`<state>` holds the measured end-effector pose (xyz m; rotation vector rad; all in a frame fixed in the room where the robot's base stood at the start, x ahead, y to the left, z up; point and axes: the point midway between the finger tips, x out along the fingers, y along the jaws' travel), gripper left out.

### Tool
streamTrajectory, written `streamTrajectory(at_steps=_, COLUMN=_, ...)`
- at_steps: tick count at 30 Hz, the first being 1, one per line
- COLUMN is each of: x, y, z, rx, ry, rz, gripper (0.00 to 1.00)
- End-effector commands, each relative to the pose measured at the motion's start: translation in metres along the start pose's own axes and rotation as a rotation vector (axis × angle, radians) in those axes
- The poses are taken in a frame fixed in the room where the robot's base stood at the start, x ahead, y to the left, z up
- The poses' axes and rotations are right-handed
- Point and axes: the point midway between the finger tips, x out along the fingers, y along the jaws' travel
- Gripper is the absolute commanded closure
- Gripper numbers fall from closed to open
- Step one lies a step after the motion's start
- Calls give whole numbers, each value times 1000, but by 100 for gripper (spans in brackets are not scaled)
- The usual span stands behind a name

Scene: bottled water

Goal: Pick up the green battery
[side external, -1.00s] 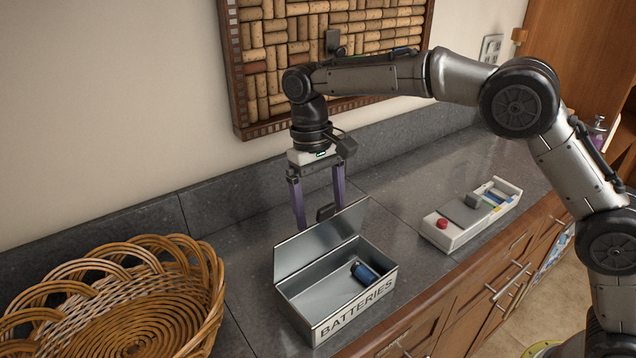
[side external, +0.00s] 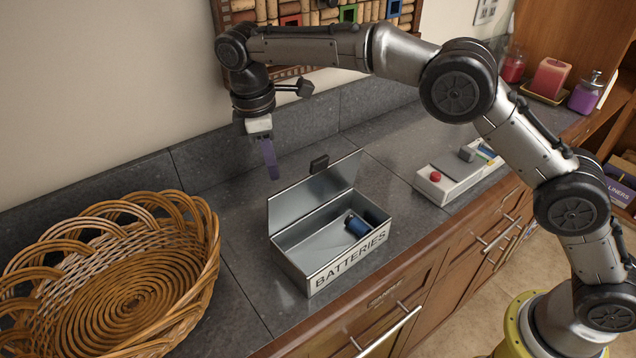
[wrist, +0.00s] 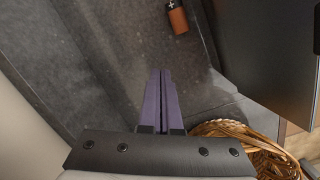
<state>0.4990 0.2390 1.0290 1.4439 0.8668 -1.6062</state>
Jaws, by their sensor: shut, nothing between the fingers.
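No battery that is clearly green shows in these frames. My gripper (side external: 271,176) is shut and empty, above the counter to the left of the open metal box (side external: 293,268) marked BATTERIES. Its purple fingers lie together in the wrist view (wrist: 161,73). A blue battery (side external: 357,226) lies inside the box near the right end, with a dark patch beside it that I cannot make out. In the wrist view a copper and dark battery (wrist: 177,18) with a plus mark lies on the counter, ahead of the fingertips.
The box lid (side external: 318,188) stands raised at the back. A wicker basket (side external: 205,250) is on the left. A white tray (side external: 440,190) with a red button is on the right. The wall is close behind my gripper.

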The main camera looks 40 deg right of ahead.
Motion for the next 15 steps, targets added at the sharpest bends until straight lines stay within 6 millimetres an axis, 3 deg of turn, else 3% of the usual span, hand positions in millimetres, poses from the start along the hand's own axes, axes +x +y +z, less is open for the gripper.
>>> streamTrajectory(at_steps=1, x=16, y=-12, z=-17, rx=-99, ry=-19, rz=10, gripper=100)
streamTrajectory(at_steps=3, x=30, y=-26, z=-33, rx=-161, ry=-38, rz=16, gripper=100)
streamTrajectory(at_steps=6, x=37, y=-38, z=-40, rx=-183, ry=-51, rz=10, gripper=100)
streamTrajectory(at_steps=11, x=38, y=-38, z=-32, rx=-184, ry=-52, rz=9, gripper=100)
streamTrajectory(at_steps=15, x=40, y=-35, z=-14, rx=-182, ry=-53, rz=8, gripper=100)
